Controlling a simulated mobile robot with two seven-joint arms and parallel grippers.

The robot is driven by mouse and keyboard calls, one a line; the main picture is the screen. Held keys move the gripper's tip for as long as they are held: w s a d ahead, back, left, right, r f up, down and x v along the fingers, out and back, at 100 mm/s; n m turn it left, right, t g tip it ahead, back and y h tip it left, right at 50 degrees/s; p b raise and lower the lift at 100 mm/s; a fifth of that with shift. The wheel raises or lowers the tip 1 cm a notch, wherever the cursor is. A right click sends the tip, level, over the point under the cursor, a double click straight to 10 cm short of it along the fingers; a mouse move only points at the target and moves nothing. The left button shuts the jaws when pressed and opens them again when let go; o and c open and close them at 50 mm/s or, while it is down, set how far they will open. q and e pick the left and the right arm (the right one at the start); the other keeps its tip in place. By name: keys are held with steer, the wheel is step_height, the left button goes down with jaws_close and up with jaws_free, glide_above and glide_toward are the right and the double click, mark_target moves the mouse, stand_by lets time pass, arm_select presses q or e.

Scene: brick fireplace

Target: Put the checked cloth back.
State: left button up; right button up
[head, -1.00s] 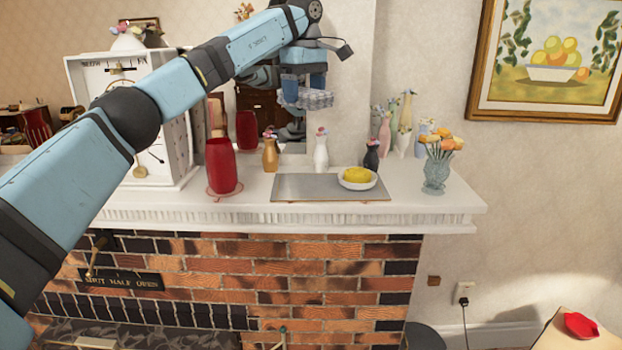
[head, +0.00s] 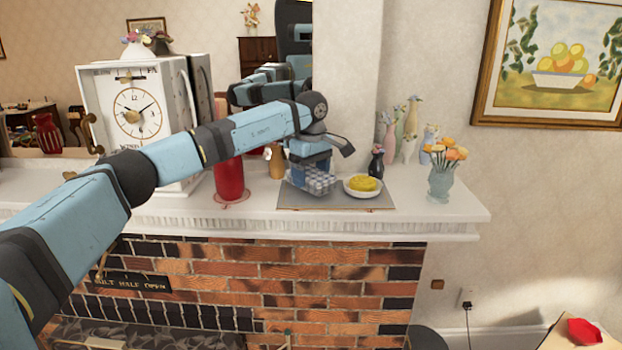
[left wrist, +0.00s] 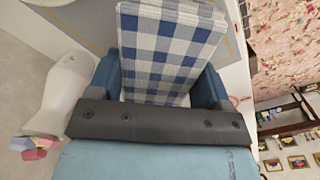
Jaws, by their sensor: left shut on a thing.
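The blue and white checked cloth (head: 314,181) is folded into a block and held by my left gripper (head: 310,165). In the left wrist view the cloth (left wrist: 168,45) sits between the two blue fingers of the gripper (left wrist: 160,85), which are shut on it. In the head view the cloth is over the left part of the grey tray (head: 352,205) on the mantelpiece. I cannot tell whether it touches the tray. A white bowl (head: 349,190) with a yellow thing (head: 363,184) in it stands on the tray just right of the cloth. My right gripper is not in view.
A red vase (head: 229,182) stands left of the tray, with a gold vase (head: 277,161) behind. A black vase (head: 376,164) is behind the bowl. A white vase (left wrist: 62,95) is close beside the gripper. A flower vase (head: 440,183) stands right; the mantelpiece (head: 405,212) before it is clear.

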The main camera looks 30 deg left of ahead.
mark_target(311, 173)
arm_select(q)
step_height(311, 173, down, 2)
steer(key=shift+w, duration=0.1)
steer(key=o, duration=0.8)
steer(key=shift+r, duration=0.1)
step_height(311, 173, up, 11)
steer(key=b, duration=0.2)
steer(key=shift+r+b, duration=0.1)
steer(key=shift+b, duration=0.25)
steer(key=shift+r, duration=0.35)
steer(key=shift+f, duration=0.15)
